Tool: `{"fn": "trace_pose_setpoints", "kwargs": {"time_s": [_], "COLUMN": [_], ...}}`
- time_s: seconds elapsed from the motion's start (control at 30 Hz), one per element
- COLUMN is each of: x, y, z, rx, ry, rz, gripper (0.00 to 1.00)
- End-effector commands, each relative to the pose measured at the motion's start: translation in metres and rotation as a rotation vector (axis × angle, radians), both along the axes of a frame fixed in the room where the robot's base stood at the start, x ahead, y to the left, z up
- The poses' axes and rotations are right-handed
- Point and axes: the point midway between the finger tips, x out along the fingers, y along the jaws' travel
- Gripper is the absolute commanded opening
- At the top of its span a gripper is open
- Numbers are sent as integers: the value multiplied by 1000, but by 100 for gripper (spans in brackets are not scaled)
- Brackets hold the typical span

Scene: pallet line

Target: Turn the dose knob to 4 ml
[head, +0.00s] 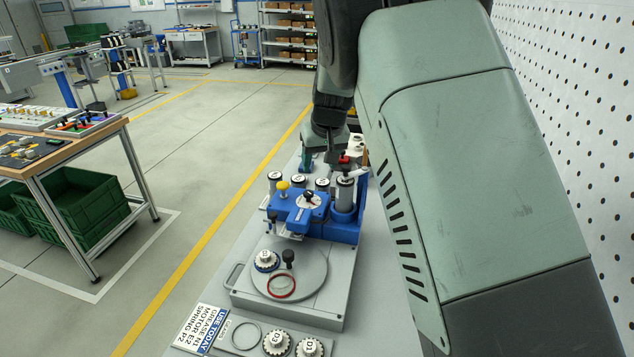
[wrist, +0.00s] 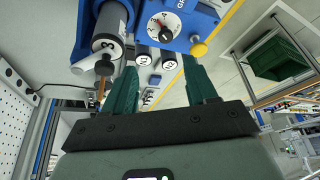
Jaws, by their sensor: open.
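The dose knob (wrist: 165,34) is black with a red mark, on a white numbered dial at the top of the wrist view. The mark points to the upper left, near the 3; the exact reading is too small to tell. In the head view the knob (head: 309,197) sits on top of the blue dosing unit (head: 290,217). My gripper (wrist: 160,70) is open and empty, its teal fingers spread apart. In the head view my gripper (head: 318,160) hangs behind the dosing unit, partly hidden by my arm. The fingers appear apart from the knob.
Numbered canisters (head: 275,181) stand behind the knob, with a taller cylinder (head: 345,190) at right and a yellow knob (head: 283,186) at left. A round grey plate (head: 312,283) with a red ring (head: 282,296) lies in front. A work order card (head: 203,328) lies at the front left.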

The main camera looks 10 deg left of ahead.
Motion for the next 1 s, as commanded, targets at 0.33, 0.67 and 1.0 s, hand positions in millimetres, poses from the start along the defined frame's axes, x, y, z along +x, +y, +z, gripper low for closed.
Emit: {"fn": "trace_pose_setpoints", "kwargs": {"time_s": [0.33, 0.67, 1.0], "x": [13, 33, 42], "y": [22, 34, 39], "z": [-42, -99, -121], "rx": [-15, -15, -13], "ry": [-7, -8, -9], "rz": [8, 9, 9], "gripper": [57, 57, 57]}}
